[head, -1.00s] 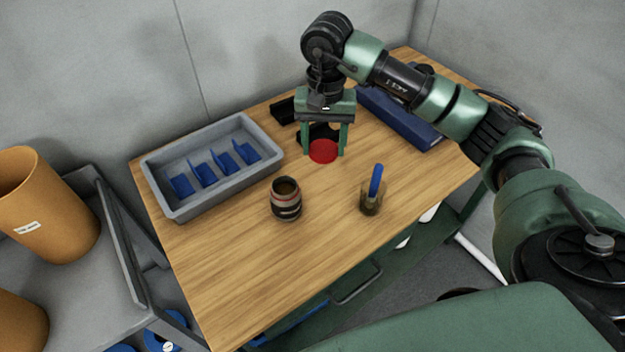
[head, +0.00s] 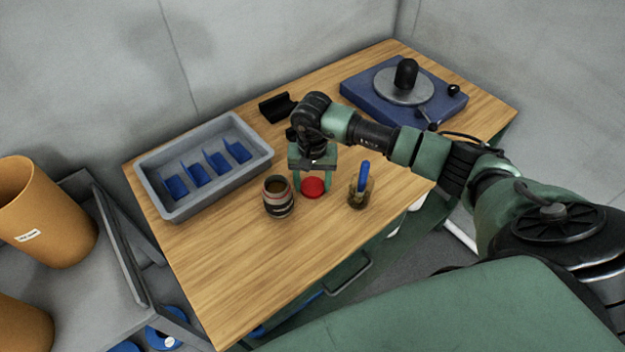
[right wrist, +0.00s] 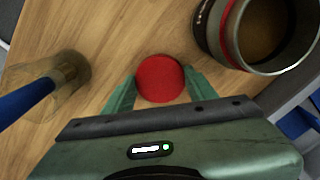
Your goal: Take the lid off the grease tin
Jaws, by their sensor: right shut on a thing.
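The grease tin (head: 279,199) stands upright and open on the wooden table, dark with pale and red bands and brown grease inside. It also shows at the top right of the right wrist view (right wrist: 262,32). The round red lid (head: 313,188) is off the tin, just to its right. My right gripper (head: 312,183) points down and is shut on the lid, one finger on each side; the lid also shows between the fingers in the right wrist view (right wrist: 160,78). The lid is low, near the table top; I cannot tell whether it touches. My left gripper is not in view.
A glass jar (head: 361,196) with a blue-handled brush (head: 363,175) stands close right of the lid. A grey tray (head: 163,205) with blue dividers is at the left. A blue device (head: 365,101) and a black holder (head: 277,107) are at the back. The front table is clear.

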